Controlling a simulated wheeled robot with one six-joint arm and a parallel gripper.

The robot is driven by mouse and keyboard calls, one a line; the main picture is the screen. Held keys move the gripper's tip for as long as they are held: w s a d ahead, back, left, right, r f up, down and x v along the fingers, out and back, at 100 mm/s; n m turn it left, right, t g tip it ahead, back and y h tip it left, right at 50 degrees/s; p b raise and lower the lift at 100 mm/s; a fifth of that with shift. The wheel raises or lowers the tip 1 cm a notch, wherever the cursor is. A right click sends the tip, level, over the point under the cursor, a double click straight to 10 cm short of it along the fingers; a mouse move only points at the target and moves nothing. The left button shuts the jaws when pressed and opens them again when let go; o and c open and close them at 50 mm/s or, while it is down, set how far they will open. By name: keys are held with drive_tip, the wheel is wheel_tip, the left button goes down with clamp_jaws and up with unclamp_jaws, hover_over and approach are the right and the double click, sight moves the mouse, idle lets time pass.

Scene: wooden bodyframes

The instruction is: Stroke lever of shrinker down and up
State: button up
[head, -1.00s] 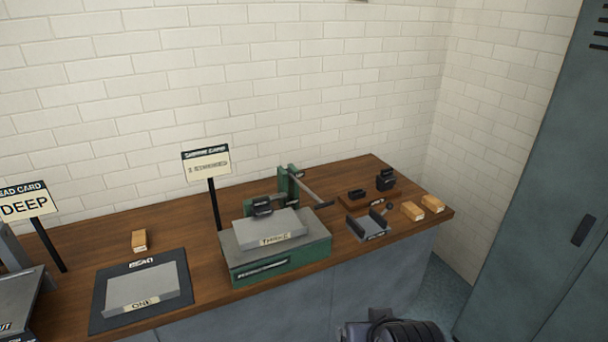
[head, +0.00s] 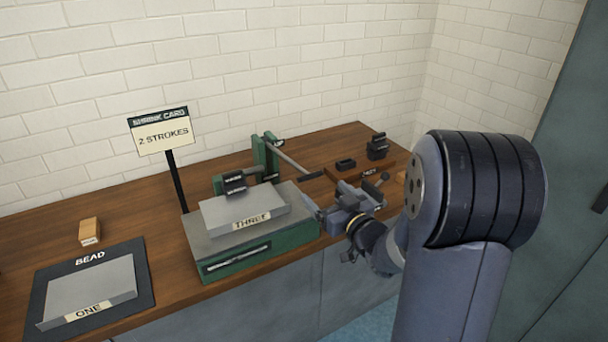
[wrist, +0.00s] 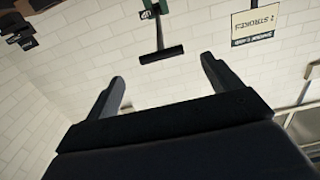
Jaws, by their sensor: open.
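The green shrinker (head: 250,262) stands on the wooden bench, with a grey panel marked THREE (head: 240,212) lying on its top under the dark jaws. Its lever (head: 293,161) slopes from the green post down to the right and ends in a black grip (head: 311,177). My gripper (head: 318,203) is open and empty, a little in front of and below the grip. In the wrist view the picture is upside down; the lever's black grip (wrist: 152,56) shows beyond the gap between my two fingers (wrist: 163,88), apart from them.
A card reading 2 STROKES (head: 162,136) stands on a post behind the shrinker. A panel marked ONE (head: 90,290) lies on the dark BEAD mat (head: 140,262) at left, near a wooden block (head: 89,231). Dark fixtures (head: 376,147) stand at back right.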

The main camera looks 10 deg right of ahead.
sight(305, 171)
drive_tip(key=p+x, duration=0.2)
drive_tip(key=x, duration=0.8)
drive_tip(key=shift+w+a, duration=0.15)
drive_tip(key=shift+w, duration=0.15)
